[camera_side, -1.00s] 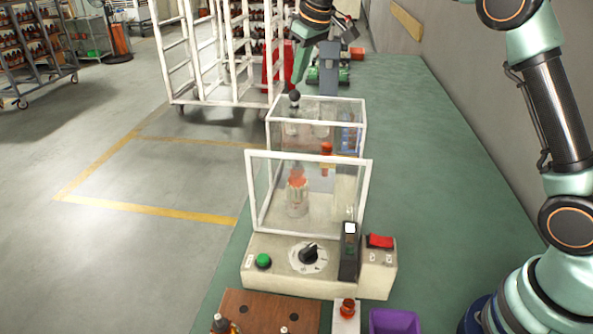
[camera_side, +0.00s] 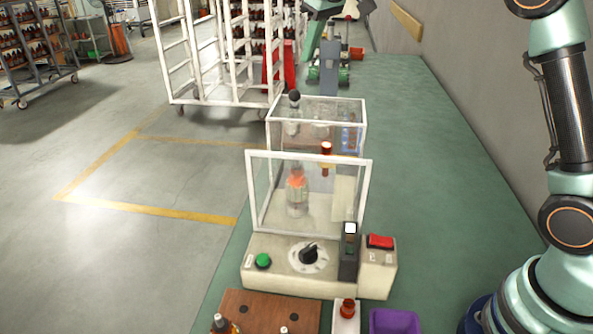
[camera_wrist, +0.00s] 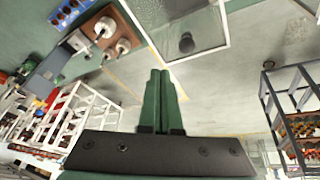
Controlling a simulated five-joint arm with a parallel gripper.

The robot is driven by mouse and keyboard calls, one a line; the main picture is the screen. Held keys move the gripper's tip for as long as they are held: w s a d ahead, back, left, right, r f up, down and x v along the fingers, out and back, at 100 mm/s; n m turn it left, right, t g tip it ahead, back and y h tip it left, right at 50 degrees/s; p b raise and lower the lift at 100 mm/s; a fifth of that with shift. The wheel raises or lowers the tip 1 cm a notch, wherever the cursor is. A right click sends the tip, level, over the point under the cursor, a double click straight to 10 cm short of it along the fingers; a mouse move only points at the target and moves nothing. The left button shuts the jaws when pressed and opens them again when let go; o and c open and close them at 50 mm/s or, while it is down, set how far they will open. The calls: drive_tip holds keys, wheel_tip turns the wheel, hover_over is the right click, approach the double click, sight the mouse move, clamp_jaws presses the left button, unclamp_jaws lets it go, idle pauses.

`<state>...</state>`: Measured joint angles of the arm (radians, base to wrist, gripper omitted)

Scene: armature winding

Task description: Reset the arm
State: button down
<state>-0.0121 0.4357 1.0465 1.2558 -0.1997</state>
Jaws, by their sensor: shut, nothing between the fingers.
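My gripper (camera_wrist: 160,74) shows in the wrist view as two green fingers pressed together, with nothing between them. The winding machine (camera_side: 268,277) stands on the green bench with clear guards in white frames. A black ball knob (camera_side: 294,96) stands at the guard's back left corner, apart from my gripper. A dark round knob (camera_wrist: 186,43) shows beyond the fingertips in the wrist view. An armature with an orange top (camera_side: 297,190) sits behind the front guard.
A white rack cart (camera_side: 215,75) stands on the floor behind left. A wooden block (camera_side: 262,312) and a purple bin (camera_side: 394,321) are at the front edge. A wall runs along the right. The green bench (camera_side: 430,200) is clear right of the machine.

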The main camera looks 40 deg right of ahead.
drive_tip(key=s+m, duration=0.1)
drive_tip(key=s, duration=1.2)
drive_tip(key=s+f+m+t, duration=0.1)
drive_tip(key=s+f, duration=0.8)
drive_tip(key=s, duration=0.5)
drive_tip(key=shift+d, duration=0.35)
drive_tip(key=c, duration=0.9)
unclamp_jaws()
drive_tip(key=shift+w, duration=0.1)
drive_tip(key=shift+o, duration=0.9)
drive_tip(key=w+r, duration=0.5)
drive_tip(key=w, duration=0.2)
drive_tip(key=shift+a+r, duration=0.3)
drive_tip(key=shift+a, duration=0.05)
wheel_tip(320, 180, up, 3)
drive_tip(key=n+g, duration=0.1)
drive_tip(key=n, duration=0.1)
hover_over(295, 90)
drive_tip(key=shift+s+d, duration=0.2)
drive_tip(key=shift+s, duration=0.2)
drive_tip(key=shift+w+a+f, duration=0.1)
drive_tip(key=shift+w+f, duration=0.05)
drive_tip(key=shift+w, duration=0.15)
drive_tip(key=shift+f, duration=3.4)
